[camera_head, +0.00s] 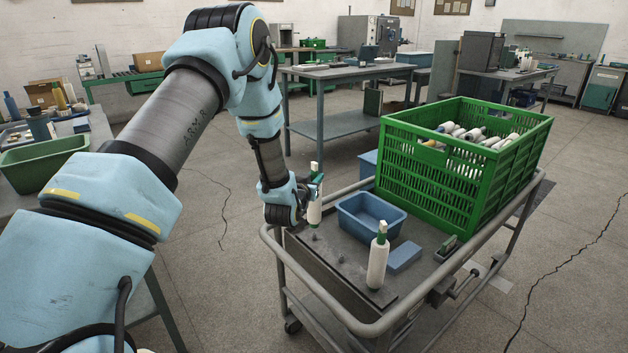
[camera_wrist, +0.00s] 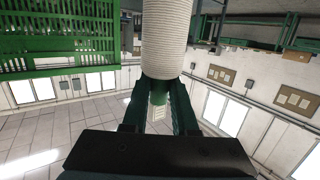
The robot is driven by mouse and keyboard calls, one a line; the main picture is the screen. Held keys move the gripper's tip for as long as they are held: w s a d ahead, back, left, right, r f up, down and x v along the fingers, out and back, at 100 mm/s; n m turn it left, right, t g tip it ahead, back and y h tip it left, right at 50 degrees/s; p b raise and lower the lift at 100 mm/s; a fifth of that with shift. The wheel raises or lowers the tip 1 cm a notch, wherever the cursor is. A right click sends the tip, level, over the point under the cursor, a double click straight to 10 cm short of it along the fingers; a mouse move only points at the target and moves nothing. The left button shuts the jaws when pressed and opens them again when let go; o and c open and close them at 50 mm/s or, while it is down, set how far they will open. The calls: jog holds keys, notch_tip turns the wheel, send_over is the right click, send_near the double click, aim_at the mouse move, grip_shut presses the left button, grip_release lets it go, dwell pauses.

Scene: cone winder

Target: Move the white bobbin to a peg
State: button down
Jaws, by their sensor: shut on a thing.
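My gripper (camera_head: 315,185) is shut on a white bobbin (camera_head: 314,213) with a green neck and pale tip. In the wrist view my gripper (camera_wrist: 158,98) has its dark green fingers on both sides of the bobbin's green neck. The ribbed white body of the bobbin (camera_wrist: 165,40) extends away from the fingers. In the head view it hangs roughly upright over the left end of the dark peg board (camera_head: 330,270) on the cart. Small pegs (camera_head: 314,237) show on the board below it. Another white bobbin (camera_head: 378,262) with a green top stands upright at the board's right end.
A blue bin (camera_head: 358,225) and a flat blue block (camera_head: 404,257) sit beside the board. A tall green crate (camera_head: 430,175) of bobbins fills the cart's far side. The cart's metal rail (camera_head: 320,295) runs along the near edge.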

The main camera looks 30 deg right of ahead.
jog(key=shift+f+b, duration=2.65)
jog(key=shift+f, duration=0.1)
dwell(0.6)
jog(key=c, duration=0.6)
grip_release()
jog(key=shift+s, duration=0.1)
jog(key=b+v, duration=0.1)
jog(key=v, duration=0.9)
jog(key=shift+s+a+r, duration=0.1)
jog(key=shift+s+a, duration=0.1)
jog(key=shift+a, duration=0.1)
